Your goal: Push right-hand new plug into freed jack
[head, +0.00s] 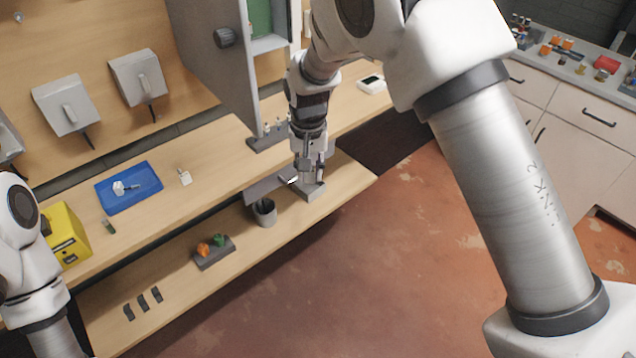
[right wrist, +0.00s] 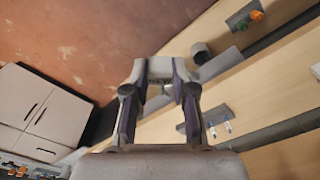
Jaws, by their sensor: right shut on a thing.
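My right gripper (head: 308,172) points down over a small grey block (head: 311,192) at the right end of the lower wooden shelf. In the right wrist view my gripper (right wrist: 160,88) has its fingertips at this block (right wrist: 158,66), whose lettering seems to read NEW. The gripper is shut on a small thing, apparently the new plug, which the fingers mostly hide. I cannot tell whether it is clear of the block. A dark grey jack strip (head: 266,140) with several pale upright parts stands on the upper shelf; it also shows in the right wrist view (right wrist: 190,127).
A grey cup (head: 264,213) stands close left of the block. A grey holder with orange and green pieces (head: 215,252) is further left. A blue tray (head: 130,187) and yellow box (head: 68,237) are on the upper shelf. An open grey cabinet door (head: 208,70) hangs above.

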